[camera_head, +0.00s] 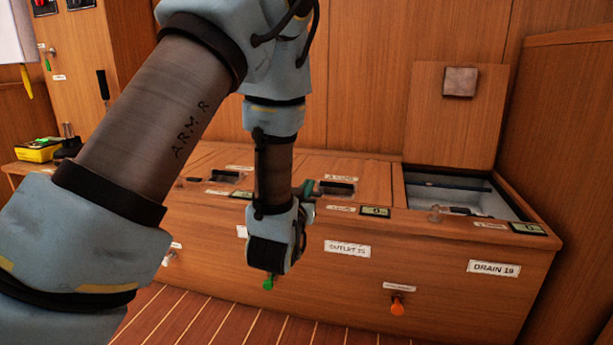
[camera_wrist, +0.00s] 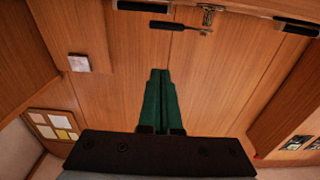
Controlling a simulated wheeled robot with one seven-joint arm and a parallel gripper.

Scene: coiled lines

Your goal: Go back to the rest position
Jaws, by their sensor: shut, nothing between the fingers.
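My gripper (camera_wrist: 160,72) shows in the wrist view as two dark green fingers lying side by side, shut with nothing between them. They point at wooden panels, with no object at the tips. In the head view my arm reaches down from the top centre, in front of the long wooden bench (camera_head: 440,250). Its wrist hangs before the bench's middle, and the fingers are mostly hidden there.
An open compartment (camera_head: 460,190) with a raised lid (camera_head: 455,115) is at the bench's right end. An orange knob (camera_head: 397,304) and a green knob (camera_head: 268,283) stick out of its front. A yellow box (camera_head: 38,150) sits at left. Slatted floor (camera_head: 200,320) lies in front.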

